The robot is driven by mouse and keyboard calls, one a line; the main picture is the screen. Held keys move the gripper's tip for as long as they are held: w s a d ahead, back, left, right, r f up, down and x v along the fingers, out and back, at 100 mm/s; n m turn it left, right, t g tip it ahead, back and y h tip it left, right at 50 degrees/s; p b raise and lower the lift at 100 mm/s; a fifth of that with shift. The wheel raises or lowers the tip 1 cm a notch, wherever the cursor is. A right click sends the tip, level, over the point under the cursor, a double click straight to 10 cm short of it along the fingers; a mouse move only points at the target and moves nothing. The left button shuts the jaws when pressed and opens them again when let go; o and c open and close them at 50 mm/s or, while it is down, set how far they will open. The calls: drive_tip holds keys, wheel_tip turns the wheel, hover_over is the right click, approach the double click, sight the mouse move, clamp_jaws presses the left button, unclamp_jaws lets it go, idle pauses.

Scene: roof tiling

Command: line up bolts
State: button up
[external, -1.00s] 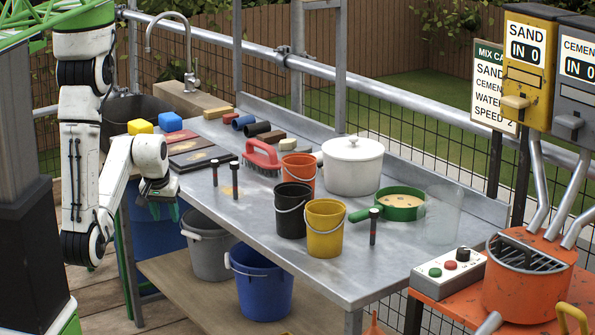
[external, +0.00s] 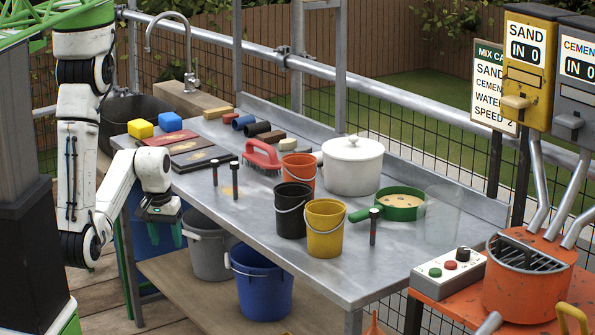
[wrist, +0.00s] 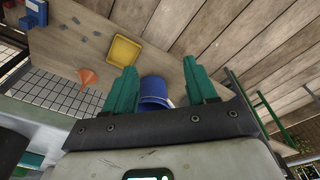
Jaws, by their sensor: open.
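Three dark bolts stand upright, heads up, on the metal table (external: 300,270). Two of them, the left bolt (external: 215,173) and the middle bolt (external: 235,182), stand close together near the table's front edge. The right bolt (external: 373,228) stands apart, beside the green sieve's handle. My gripper (external: 165,236) hangs off the table's front left edge, left of the bolts, with green fingers pointing down. In the wrist view my gripper (wrist: 165,90) is open and empty, above the lower shelf and floor. No bolt shows in the wrist view.
A black bucket (external: 292,212), a yellow bucket (external: 325,230) and an orange bucket (external: 299,172) stand between the bolt pair and the right bolt. A red-handled brush (external: 262,155) lies behind the pair. The green sieve (external: 400,205) and white pot (external: 352,168) are further right. A blue bucket (external: 262,285) sits below.

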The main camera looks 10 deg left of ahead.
drive_tip(key=w+d+r+m+t+h+p, duration=0.1)
drive_tip(key=w+d+r, duration=0.3)
drive_tip(key=w, duration=0.3)
drive_tip(key=w+d+r+m+t+h, duration=0.1)
drive_tip(key=w+d+r+m, duration=0.1)
drive_tip(key=w+d+r, duration=0.2)
drive_tip(key=w+d+r+m+h+p, duration=0.1)
drive_tip(key=w+d+r+m, duration=0.1)
drive_tip(key=w+d+r, duration=0.2)
drive_tip(key=shift+w+d+r+t+p, duration=0.15)
drive_tip(key=shift+w+r, duration=0.45)
drive_tip(key=shift+w, duration=0.55)
drive_tip(key=shift+w+d+r+t+p, duration=0.1)
drive_tip(key=shift+w+r, duration=0.45)
drive_tip(key=shift+w, duration=0.6)
drive_tip(key=shift+w+d+r+t+p, duration=0.15)
drive_tip(key=shift+w+r, duration=0.45)
drive_tip(key=shift+w, duration=0.55)
drive_tip(key=w+m+g+y, duration=0.1)
drive_tip(key=w+m+g, duration=0.1)
drive_tip(key=w+m, duration=0.3)
drive_tip(key=m+g+y, duration=0.2)
drive_tip(key=m, duration=0.1)
hover_over(215, 166)
drive_tip(key=w, duration=0.1)
drive_tip(key=shift+d, duration=0.15)
drive_tip(key=shift+w+a, duration=0.15)
drive_tip(key=shift+a, duration=0.2)
